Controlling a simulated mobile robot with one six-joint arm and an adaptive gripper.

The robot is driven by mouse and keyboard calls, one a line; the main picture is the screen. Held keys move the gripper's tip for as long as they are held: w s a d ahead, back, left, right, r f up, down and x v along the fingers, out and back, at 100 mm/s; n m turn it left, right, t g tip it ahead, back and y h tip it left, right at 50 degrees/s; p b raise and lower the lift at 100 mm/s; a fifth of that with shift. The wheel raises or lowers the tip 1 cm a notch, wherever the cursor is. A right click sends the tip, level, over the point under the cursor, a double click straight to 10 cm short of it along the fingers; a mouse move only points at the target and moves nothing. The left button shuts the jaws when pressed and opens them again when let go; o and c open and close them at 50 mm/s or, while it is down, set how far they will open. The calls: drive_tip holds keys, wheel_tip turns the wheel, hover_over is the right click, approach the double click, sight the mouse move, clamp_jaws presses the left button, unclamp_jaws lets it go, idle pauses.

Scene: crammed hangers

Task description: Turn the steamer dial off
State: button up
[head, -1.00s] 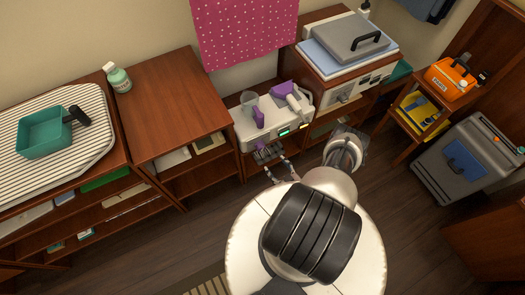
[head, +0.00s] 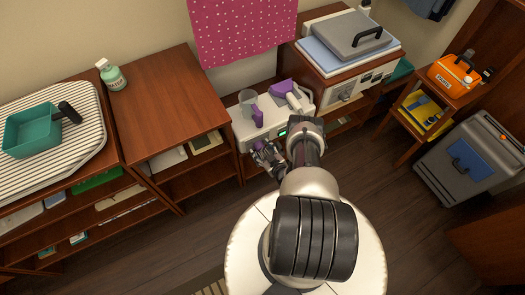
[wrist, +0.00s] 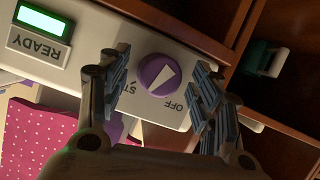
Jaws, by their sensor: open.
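The white steamer (head: 246,132) stands on a low wooden cabinet, with purple parts and a cup on top. In the wrist view its round purple dial (wrist: 158,75) carries a white wedge-shaped pointer. A label starting "ST" is left of the dial, partly hidden by a finger, and "OFF" (wrist: 172,106) is below right. I cannot tell clearly which label the pointer is set to. My gripper (wrist: 160,92) is open, one finger on each side of the dial. Contact with the dial cannot be made out. In the head view my gripper (head: 264,154) is at the steamer's front, hiding the dial.
A lit green screen (wrist: 43,20) sits above a "READY" label on the steamer's panel. A pink dotted cloth (head: 242,28) hangs behind. A wooden cabinet (head: 170,95) is at left, and a cabinet with a grey press (head: 344,40) is at right. Open floor lies right of my arm.

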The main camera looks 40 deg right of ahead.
drive_tip(key=shift+c, duration=0.5)
drive_tip(key=c, duration=0.9)
drive_tip(key=shift+c, duration=0.2)
drive_tip(key=shift+a, duration=0.1)
drive_tip(key=n+h, duration=0.2)
drive_tip(key=shift+a+n, duration=0.15)
drive_tip(key=shift+n, duration=0.25)
drive_tip(key=shift+n+h, duration=0.7)
drive_tip(key=shift+n, duration=0.4)
drive_tip(key=shift+b, duration=0.3)
drive_tip(key=o, duration=1)
